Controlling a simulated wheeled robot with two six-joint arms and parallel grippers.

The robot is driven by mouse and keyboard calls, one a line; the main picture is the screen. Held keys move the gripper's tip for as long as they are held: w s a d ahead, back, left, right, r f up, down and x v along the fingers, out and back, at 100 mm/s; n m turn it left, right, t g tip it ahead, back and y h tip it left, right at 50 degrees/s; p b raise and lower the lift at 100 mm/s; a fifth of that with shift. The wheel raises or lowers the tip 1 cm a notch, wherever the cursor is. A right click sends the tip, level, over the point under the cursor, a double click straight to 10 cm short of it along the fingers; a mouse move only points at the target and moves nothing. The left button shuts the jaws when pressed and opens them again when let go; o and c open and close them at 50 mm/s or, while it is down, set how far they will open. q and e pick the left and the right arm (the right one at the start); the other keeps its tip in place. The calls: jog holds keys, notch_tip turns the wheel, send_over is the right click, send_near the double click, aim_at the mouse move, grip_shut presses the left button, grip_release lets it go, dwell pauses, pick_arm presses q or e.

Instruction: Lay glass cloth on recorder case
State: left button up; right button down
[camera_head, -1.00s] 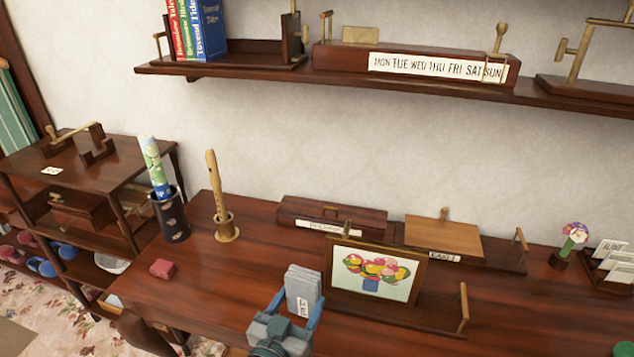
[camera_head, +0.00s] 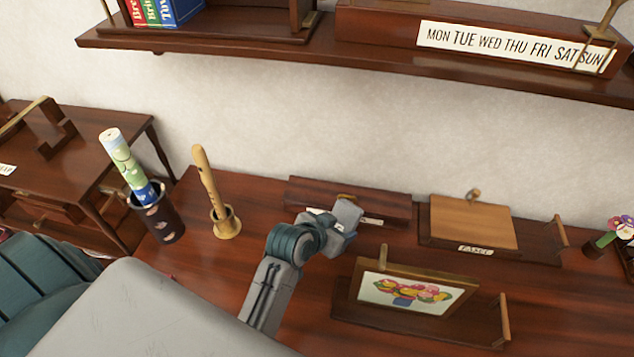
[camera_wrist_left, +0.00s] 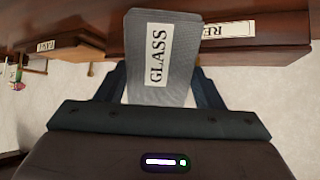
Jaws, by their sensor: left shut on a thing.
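The glass cloth (camera_wrist_left: 160,65) is a grey folded cloth with a white GLASS label. My left gripper (camera_head: 335,228) is shut on it, one finger at each side in the left wrist view. In the head view the cloth (camera_head: 347,212) shows small and grey at the arm's end, in front of the recorder case (camera_head: 392,205). The case is a long dark wooden box at the back of the desk. My gripper hides part of its label, which reads RE in the left wrist view (camera_wrist_left: 228,32). I cannot tell whether cloth and case touch. My right gripper is out of view.
A recorder (camera_head: 207,185) stands upright in a holder, beside a dark cup (camera_head: 158,218) with a rolled paper. A framed flower picture (camera_head: 412,290) stands in front right of the case. A shelf (camera_head: 330,55) hangs above.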

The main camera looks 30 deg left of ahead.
pick_arm(q)
jog(key=g+p, duration=0.1)
jog(key=g, duration=0.1)
jog(key=a+g+y+p, duration=0.1)
jog(key=g+p, duration=0.1)
jog(key=g, duration=0.1)
jog(key=shift+s+a, duration=0.15)
jog(key=shift+a, duration=0.05)
notch_tip(320, 180, up, 3)
jog(key=s+a+g+y+p, duration=0.1)
jog(key=s+a+g+p, duration=0.2)
jog(key=g+p, duration=0.15)
jog(key=shift+n+g, duration=0.25)
jog(key=shift+n, duration=0.15)
jog(key=w+a, duration=0.3)
jog(key=w, duration=0.1)
jog(key=w+a+p, duration=0.1)
jog(key=w+a, duration=0.2)
jog(key=w, duration=0.1)
jog(key=w+a+f+p, duration=0.1)
jog(key=w+a, duration=0.2)
jog(key=w, duration=0.1)
jog(key=shift+w+a, duration=0.2)
jog(key=shift+w, duration=0.15)
notch_tip(320, 180, down, 3)
jog(key=shift+f+p, duration=0.15)
jog(key=shift+p, duration=1)
jog(key=shift+f, duration=0.2)
